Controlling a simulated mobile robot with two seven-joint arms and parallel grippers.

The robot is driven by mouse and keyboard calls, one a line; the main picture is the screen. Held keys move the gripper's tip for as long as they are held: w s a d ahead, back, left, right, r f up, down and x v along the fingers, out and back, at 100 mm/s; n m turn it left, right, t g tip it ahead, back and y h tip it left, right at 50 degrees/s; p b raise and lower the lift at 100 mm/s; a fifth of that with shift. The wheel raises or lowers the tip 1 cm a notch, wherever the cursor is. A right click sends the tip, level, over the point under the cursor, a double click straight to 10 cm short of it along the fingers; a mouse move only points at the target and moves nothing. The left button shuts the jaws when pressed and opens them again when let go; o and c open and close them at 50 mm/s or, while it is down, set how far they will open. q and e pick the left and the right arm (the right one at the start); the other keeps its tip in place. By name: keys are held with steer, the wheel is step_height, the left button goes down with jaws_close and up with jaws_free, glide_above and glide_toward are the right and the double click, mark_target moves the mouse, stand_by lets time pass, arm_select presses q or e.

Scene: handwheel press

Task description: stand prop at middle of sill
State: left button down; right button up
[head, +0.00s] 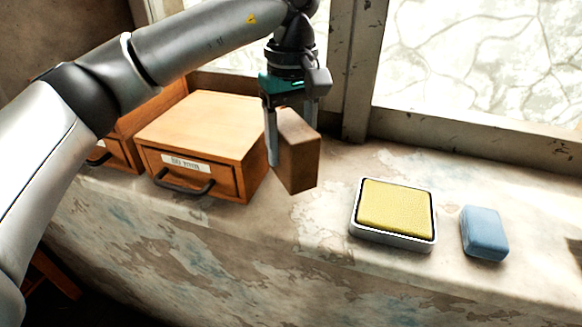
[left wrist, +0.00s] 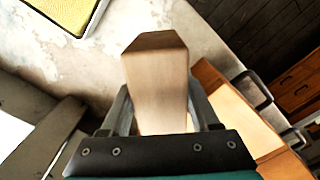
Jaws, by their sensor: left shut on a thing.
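The prop looks like a brown wooden block (head: 299,158). My left gripper (head: 283,150) is shut on it and holds it upright, long side roughly vertical, beside the front right of a wooden drawer box. In the left wrist view the block (left wrist: 157,85) sticks out from between the fingers. The pale, worn sill (head: 320,225) runs below the window. I cannot tell for sure whether the block's lower end touches the sill. My right gripper is not in view.
A wooden drawer box (head: 215,135) with a dark handle stands left of the block, with another wooden box (head: 150,115) behind it. A yellow pad in a metal tray (head: 353,230) and a blue block (head: 484,233) lie to the right. The window frame (head: 470,145) rises behind.

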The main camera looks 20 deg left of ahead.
mark_target(291, 124)
arm_select(q)
steer(key=shift+f, duration=2.5)
steer(key=shift+c, duration=0.6)
jaws_free()
step_height(291, 124, up, 12)
steer(key=shift+r, duration=0.15)
